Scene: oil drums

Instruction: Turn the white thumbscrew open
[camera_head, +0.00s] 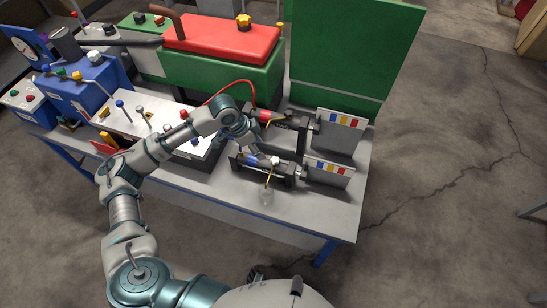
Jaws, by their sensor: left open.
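A small white piece, which looks like the white thumbscrew (276,161), sits at the top of a dark clamp-like fixture (281,181) near the table's front edge. My left gripper (264,158) reaches down from the upper left and is open, with its fingertips right beside the white piece. I cannot tell whether they touch it. The gripper and wrist hide part of the fixture. My right gripper is not in view.
A second dark fixture with a red cylinder (267,115) stands behind. Grey boxes with coloured squares (328,172) stand to the right. A white lever panel (137,117) and a red-topped green machine (222,38) fill the left and back. The table's front right corner (335,215) is clear.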

